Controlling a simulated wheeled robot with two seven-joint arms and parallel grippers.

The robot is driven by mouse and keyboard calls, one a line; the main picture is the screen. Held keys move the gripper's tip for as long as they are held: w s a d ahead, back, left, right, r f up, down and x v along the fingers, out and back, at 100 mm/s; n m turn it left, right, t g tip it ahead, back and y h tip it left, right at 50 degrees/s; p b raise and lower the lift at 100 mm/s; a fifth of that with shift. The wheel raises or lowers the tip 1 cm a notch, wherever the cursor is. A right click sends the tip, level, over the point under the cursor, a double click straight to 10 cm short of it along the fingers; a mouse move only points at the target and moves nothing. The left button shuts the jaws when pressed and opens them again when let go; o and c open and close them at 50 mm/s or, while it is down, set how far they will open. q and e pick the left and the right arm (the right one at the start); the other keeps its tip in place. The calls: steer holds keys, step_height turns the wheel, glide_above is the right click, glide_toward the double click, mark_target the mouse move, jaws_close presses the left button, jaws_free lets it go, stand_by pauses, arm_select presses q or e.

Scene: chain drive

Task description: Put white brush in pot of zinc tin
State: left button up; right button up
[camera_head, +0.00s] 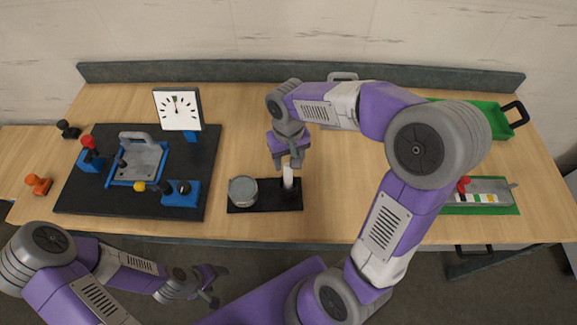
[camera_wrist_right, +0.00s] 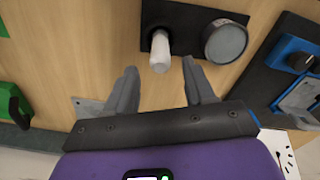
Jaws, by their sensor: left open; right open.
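The white brush (camera_head: 288,177) stands upright on a small black base (camera_head: 262,207) near the front edge of the table. The round grey zinc tin pot (camera_head: 243,191) sits on the same base, just left of the brush in the head view. My right gripper (camera_head: 289,165) is above and just behind the brush, pointing down, open and empty. In the right wrist view the brush (camera_wrist_right: 160,52) and the pot (camera_wrist_right: 225,41) lie beyond the open fingers (camera_wrist_right: 163,88). My left gripper (camera_head: 211,286) is open and empty, off the table's front edge. The pot's inside is too small to make out.
A black board (camera_head: 190,153) with a clamp fixture, levers and a dial gauge (camera_head: 178,110) stands at the left. A green tray (camera_head: 493,120) and a green mat (camera_head: 480,210) with a device are at the right. Bare wood lies behind the black base.

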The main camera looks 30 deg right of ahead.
step_height(320, 180, up, 4)
steer(key=shift+r, duration=0.1)
stand_by(0.6)
